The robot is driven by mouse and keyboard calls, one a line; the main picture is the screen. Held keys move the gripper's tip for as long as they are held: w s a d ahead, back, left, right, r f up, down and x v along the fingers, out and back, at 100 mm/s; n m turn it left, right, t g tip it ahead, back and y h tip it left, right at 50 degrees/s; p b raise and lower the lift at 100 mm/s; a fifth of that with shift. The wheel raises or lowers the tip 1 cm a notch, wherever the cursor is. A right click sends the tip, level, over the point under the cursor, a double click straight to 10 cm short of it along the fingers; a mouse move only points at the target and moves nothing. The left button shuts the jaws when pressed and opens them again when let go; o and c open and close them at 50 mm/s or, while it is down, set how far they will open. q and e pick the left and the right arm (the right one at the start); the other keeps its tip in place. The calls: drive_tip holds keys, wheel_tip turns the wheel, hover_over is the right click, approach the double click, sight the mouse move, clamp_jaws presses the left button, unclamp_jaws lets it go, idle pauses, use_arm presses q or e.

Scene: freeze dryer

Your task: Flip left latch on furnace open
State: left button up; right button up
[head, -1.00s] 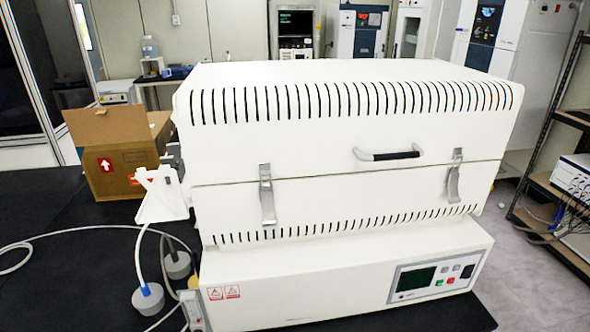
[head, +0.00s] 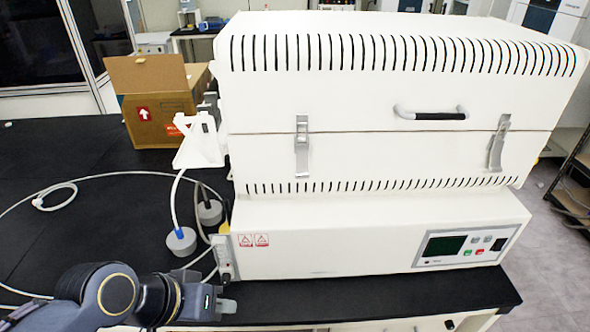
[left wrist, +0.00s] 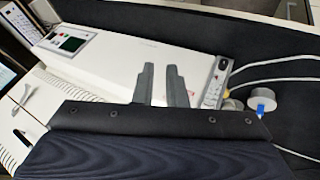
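The white furnace (head: 400,165) stands on the black table with its lid down. Its left latch (head: 302,147) is a silver metal strip lying flat across the lid seam. A matching right latch (head: 499,143) lies across the seam farther right. My left gripper (head: 222,303) is at the lower left, near the table's front edge, well below and left of the left latch and touching nothing visible. In the left wrist view, its two grey fingers (left wrist: 161,70) are apart and empty, with the furnace base (left wrist: 120,68) beyond them. My right gripper is out of view.
A black-gripped lid handle (head: 432,114) sits between the latches. A white bracket (head: 200,142), cables and a grey round plug (head: 180,241) are at the furnace's left side. A cardboard box (head: 155,98) stands behind. The table (head: 95,215) is mostly clear at left.

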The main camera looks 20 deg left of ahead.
use_arm(q)
drive_tip(key=w+n+t+h+b, duration=0.1)
drive_tip(key=w+b, duration=0.3)
drive_tip(key=w+n+h+b, duration=0.1)
drive_tip(key=w+n+b, duration=0.1)
drive_tip(key=w+b, duration=0.2)
drive_tip(key=w+r+n+t+h+b, duration=0.1)
drive_tip(key=w+n+b, duration=0.1)
drive_tip(key=b, duration=0.3)
drive_tip(key=shift+w+t, duration=0.3)
drive_tip(key=shift+w, duration=0.6)
clamp_jaws()
drive_tip(key=n+t+h+b, duration=0.4)
drive_tip(key=b, duration=0.6)
approach(302, 162)
drive_tip(key=s+a+f, duration=0.2)
drive_tip(key=a+f, duration=0.1)
drive_tip(key=shift+w+a+r, duration=0.1)
drive_tip(key=shift+w+a, duration=0.1)
drive_tip(key=shift+w, duration=0.05)
drive_tip(key=shift+w+d, duration=0.1)
drive_tip(key=p+x, duration=0.1)
drive_tip(key=x, duration=0.8)
drive_tip(key=shift+w+d, duration=0.2)
drive_tip(key=shift+d, duration=0.1)
